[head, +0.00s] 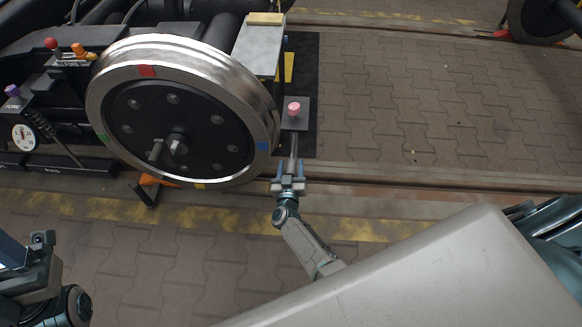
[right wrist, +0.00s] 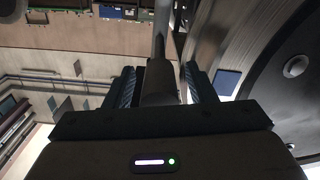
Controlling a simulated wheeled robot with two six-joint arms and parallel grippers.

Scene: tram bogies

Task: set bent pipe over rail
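The bent pipe (head: 294,147) is a thin grey tube that runs down from a dark bracket plate with a pink knob (head: 294,108), right of the wheel. Its lower part reaches between the fingers of my right gripper (head: 288,177). In the right wrist view the pipe (right wrist: 161,35) rises to a thicker dark section between the fingers, with narrow gaps on both sides; the gripper looks open around it. The pipe's lower end is hidden. The rail (head: 380,180) runs along the floor beneath. My left gripper (head: 38,255) is at the lower left; its fingertips are not clear.
The large steel wheel (head: 180,115) with coloured marks stands close left of my right gripper. An orange chock (head: 150,182) is under the wheel's left side. A gauge (head: 25,137) and coloured knobs are farther left. Paved floor (head: 410,100) lies open at the right.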

